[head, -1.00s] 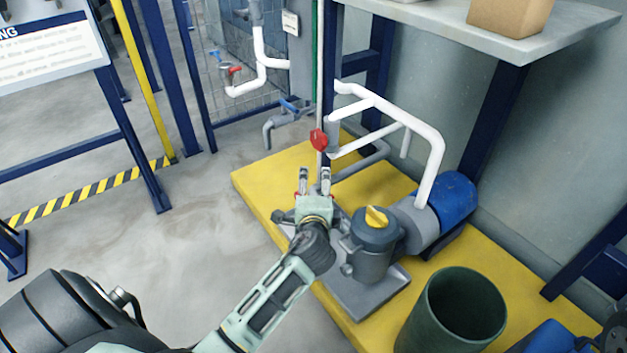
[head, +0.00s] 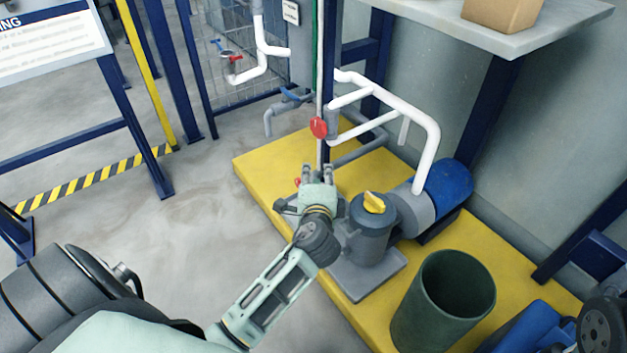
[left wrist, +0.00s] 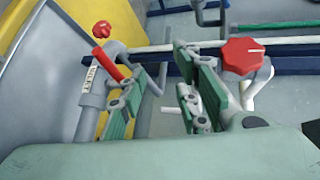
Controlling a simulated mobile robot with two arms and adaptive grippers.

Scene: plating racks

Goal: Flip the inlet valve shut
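The inlet valve's red lever (left wrist: 112,61) sits on a grey pipe with a label reading INLET (left wrist: 90,79) in the left wrist view. The lever slants beside the outer side of the left-hand finger, not between the fingers. Whether it touches that finger I cannot tell. In the head view a small red part (head: 297,182) shows just left of my left gripper (head: 317,169), largely hidden by it. My left gripper also shows in the left wrist view (left wrist: 160,62), its fingers apart and nothing between them. My right gripper is not in view.
A red knob (head: 318,127) on a post stands beyond the gripper. The grey pump pot with a yellow cap (head: 374,203) is close on its right. White pipes (head: 425,130), a blue motor (head: 450,188) and a green bin (head: 443,300) stand further right. Open floor lies left.

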